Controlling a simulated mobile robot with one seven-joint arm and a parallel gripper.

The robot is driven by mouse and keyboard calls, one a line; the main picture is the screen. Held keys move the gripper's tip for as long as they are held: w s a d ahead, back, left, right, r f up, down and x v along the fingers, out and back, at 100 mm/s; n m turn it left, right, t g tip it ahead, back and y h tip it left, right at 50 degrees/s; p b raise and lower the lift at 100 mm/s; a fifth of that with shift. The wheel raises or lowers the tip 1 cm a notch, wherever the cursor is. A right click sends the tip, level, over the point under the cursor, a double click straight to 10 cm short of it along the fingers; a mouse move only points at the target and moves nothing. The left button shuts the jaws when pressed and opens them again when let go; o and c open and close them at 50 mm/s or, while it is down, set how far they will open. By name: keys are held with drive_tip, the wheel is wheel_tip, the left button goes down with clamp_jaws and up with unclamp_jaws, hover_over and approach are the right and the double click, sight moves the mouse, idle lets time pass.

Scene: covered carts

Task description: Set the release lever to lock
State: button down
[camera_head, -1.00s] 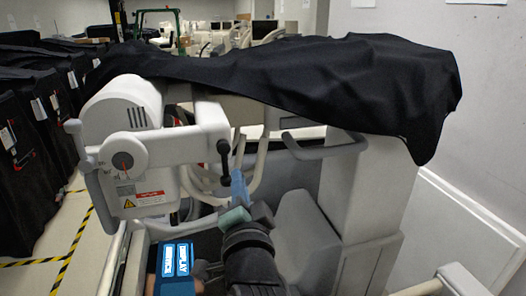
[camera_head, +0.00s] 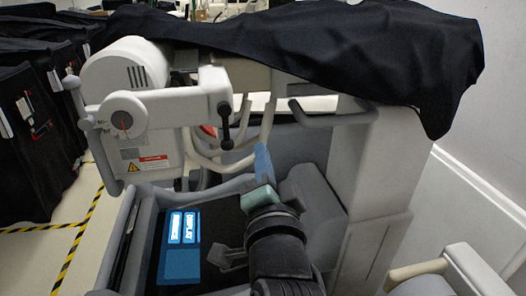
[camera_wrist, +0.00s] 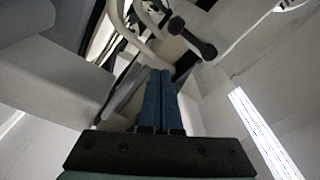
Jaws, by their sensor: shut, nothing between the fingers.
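A short black lever with a rounded knob at each end (camera_head: 225,127) hangs from the white arm head of the covered cart. I take it for the release lever; no lock mark can be read beside it. It also shows in the wrist view (camera_wrist: 192,38), up and to the right of my fingers. My gripper (camera_head: 262,150) has blue fingers pointing up, to the right of and below the lever in the head view. In the wrist view my gripper (camera_wrist: 160,72) has its two fingers together, empty and apart from the lever.
A grey handle (camera_head: 330,117) and the white column (camera_head: 375,165) stand to the right. Black cloth (camera_head: 300,45) covers the top. A blue-lit panel (camera_head: 180,250) lies below.

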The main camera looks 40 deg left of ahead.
drive_tip(key=b+v, duration=0.1)
drive_tip(key=v, duration=0.3)
drive_tip(key=shift+s+r, duration=0.1)
drive_tip(key=shift+d, duration=0.1)
idle(0.4)
drive_tip(key=s+d+r+n+t+h+b, duration=0.1)
drive_tip(key=d+r+t+h+b, duration=0.1)
drive_tip(key=d+r+t+h, duration=0.4)
drive_tip(key=s+d+r+n+t+h+b, duration=0.2)
drive_tip(key=d+r+t+h, duration=0.5)
drive_tip(key=d+r, duration=0.8)
drive_tip(key=shift+d+r+t, duration=0.35)
drive_tip(key=shift+d+t, duration=0.05)
drive_tip(key=shift+d, duration=0.8)
